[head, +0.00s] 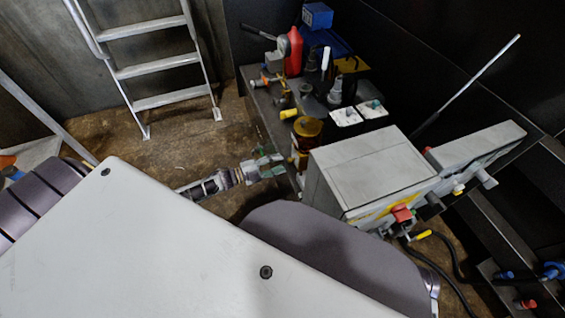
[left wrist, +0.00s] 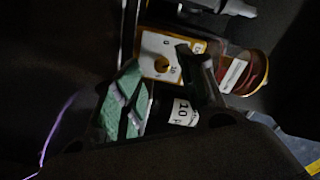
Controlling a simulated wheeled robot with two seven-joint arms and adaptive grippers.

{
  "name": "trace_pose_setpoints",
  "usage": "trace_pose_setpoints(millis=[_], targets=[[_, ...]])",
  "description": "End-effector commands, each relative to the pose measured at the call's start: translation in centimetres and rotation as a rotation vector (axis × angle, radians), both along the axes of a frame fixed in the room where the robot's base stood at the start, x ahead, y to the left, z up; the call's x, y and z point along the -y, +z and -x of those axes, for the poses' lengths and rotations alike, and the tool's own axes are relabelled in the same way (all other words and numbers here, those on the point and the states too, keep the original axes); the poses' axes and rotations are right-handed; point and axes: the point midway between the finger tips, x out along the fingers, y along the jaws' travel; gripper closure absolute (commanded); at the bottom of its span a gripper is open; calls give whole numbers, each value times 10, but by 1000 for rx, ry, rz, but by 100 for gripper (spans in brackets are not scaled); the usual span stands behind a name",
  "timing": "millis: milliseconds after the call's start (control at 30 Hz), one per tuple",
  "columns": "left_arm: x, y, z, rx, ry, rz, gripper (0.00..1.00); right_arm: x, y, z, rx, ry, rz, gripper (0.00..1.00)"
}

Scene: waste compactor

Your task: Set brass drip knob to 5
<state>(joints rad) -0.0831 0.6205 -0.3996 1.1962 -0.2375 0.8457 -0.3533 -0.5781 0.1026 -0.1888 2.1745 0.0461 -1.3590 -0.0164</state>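In the head view the left gripper (head: 268,166) is beside the bench's near edge, below the amber oiler. My right gripper is out of view.
The amber oiler (head: 307,128) stands just above; its reddish bowl (left wrist: 250,75) is close right of the fingers. A grey control box (head: 370,165) stands to the right. The bench (head: 262,100) holds a red can (head: 293,52) and other items. A ladder (head: 155,65) stands at left.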

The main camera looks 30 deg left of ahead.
Motion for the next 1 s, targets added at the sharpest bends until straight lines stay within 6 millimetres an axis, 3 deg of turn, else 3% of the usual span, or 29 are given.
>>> trace_pose_setpoints(millis=[400, 1000], targets=[[-25, 3, 25, 5, 0, 0, 60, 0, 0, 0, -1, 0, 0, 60], [-28, 3, 29, 6, 1, 1, 60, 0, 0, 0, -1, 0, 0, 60]])
